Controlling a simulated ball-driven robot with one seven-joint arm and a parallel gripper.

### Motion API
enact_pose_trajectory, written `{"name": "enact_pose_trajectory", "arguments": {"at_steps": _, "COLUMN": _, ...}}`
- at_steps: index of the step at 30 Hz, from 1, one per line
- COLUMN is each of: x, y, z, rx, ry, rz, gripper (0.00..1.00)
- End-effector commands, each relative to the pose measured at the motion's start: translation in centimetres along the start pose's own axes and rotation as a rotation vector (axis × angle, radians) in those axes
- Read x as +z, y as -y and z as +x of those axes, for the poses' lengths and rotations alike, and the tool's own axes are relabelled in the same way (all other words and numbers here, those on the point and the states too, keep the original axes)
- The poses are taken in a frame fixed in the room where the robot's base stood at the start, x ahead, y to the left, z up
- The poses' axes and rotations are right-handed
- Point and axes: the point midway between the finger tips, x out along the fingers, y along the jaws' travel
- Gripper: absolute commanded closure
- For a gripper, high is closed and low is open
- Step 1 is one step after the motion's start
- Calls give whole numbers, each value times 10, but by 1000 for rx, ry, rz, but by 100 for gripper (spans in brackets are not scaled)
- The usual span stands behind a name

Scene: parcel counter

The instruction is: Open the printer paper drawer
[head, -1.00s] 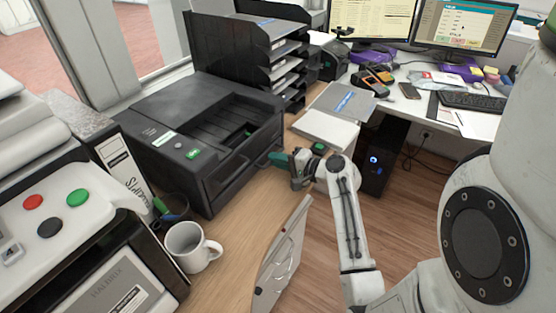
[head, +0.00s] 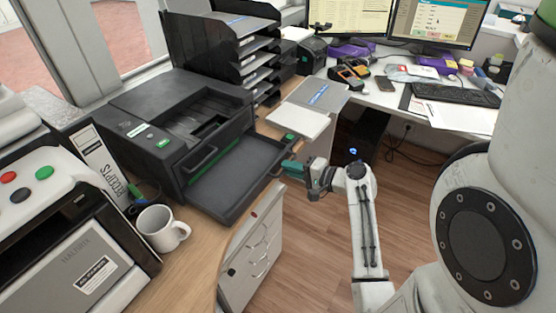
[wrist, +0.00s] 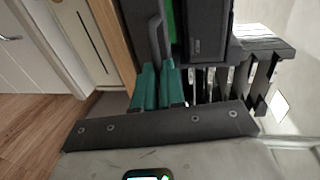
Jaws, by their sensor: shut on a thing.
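The black printer (head: 150,98) stands on the wooden counter. Its paper drawer (head: 232,183) is pulled well out from the front, and the tray inside looks empty. My gripper (head: 290,168) is at the drawer's outer front edge. In the wrist view, my gripper's teal fingers (wrist: 158,84) are closed around a dark bar, the drawer handle (wrist: 156,38). The grip itself is too small to make out in the head view.
A white mug (head: 161,229) stands on the counter at the near left. A black letter-tray stack (head: 225,50) is behind the printer. A white cabinet (head: 252,255) is below the drawer. Open floor (head: 315,240) lies to the right.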

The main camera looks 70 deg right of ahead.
Motion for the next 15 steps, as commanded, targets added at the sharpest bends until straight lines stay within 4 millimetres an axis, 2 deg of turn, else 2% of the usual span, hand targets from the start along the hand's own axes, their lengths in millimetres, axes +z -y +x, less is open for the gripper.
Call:
{"name": "enact_pose_trajectory", "arguments": {"at_steps": 3, "x": 0, "y": -6, "z": -30, "rx": 5, "ry": -1, "rz": 3, "gripper": 100}}
{"name": "enact_pose_trajectory", "arguments": {"at_steps": 6, "x": 1, "y": -11, "z": -49, "rx": 4, "ry": -1, "rz": 3, "gripper": 100}}
{"name": "enact_pose_trajectory", "arguments": {"at_steps": 10, "x": 0, "y": -15, "z": -67, "rx": 3, "ry": -1, "rz": 2, "gripper": 100}}
{"name": "enact_pose_trajectory", "arguments": {"at_steps": 15, "x": 1, "y": -18, "z": -78, "rx": 3, "ry": 1, "rz": 1, "gripper": 100}}
